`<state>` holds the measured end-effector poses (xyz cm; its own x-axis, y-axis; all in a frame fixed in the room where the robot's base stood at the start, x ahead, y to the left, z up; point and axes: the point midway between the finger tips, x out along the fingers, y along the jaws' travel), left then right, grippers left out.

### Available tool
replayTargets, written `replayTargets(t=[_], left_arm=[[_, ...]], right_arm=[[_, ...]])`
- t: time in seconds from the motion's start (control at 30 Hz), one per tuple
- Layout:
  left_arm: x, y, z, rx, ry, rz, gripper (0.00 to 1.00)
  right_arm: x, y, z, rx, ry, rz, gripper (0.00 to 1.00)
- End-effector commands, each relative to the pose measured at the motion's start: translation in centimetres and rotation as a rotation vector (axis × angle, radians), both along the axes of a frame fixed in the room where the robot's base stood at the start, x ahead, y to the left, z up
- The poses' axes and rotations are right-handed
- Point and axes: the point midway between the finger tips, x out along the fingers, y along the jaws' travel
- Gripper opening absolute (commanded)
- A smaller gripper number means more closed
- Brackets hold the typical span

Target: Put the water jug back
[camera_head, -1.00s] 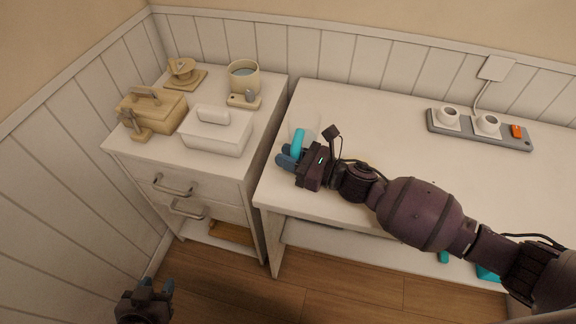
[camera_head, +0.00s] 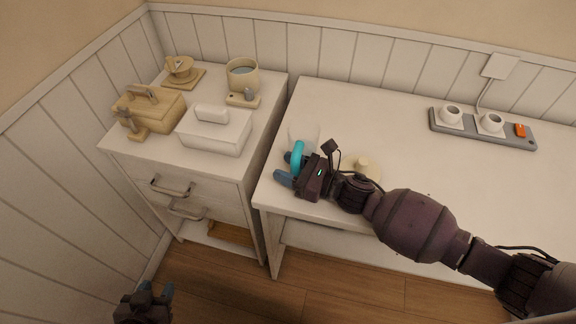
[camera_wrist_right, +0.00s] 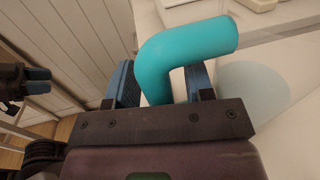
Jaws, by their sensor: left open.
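The water jug is a see-through, pale vessel (camera_head: 303,132) with a thick teal handle (camera_head: 297,155), at the left end of the white desk (camera_head: 400,120). My right gripper (camera_head: 286,167) has its blue fingers on either side of the handle and appears shut on it. In the right wrist view the handle (camera_wrist_right: 185,48) rises between the fingers, with the faint body (camera_wrist_right: 255,95) to the right. I cannot tell whether the jug touches the desk. My left gripper (camera_head: 157,290) is open and empty, low at the left, above the floor.
A cream round piece with a knob (camera_head: 363,167) is on the desk, partly behind my right arm.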

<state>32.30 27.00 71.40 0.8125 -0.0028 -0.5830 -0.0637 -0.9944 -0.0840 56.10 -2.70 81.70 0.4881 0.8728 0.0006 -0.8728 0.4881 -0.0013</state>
Motion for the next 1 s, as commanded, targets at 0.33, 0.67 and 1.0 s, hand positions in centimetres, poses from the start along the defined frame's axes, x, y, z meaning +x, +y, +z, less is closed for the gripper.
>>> replayTargets(t=[0.33, 0.67, 1.0], left_arm=[[0.1, 0.0, 0.4, -0.001, -0.006, 0.001, 0.43], [-0.1, 0.0, 0.4, -0.002, -0.003, 0.004, 0.43], [-0.2, 0.0, 0.2, -0.002, -0.001, 0.004, 0.43]], right_arm=[[-0.1, -0.3, 0.4, -0.001, 0.0, -0.001, 0.48], [-3.0, -5.4, 0.2, -0.002, 0.002, -0.003, 0.48], [-5.5, -9.7, 0.3, 0.0, 0.001, -0.001, 0.48]])
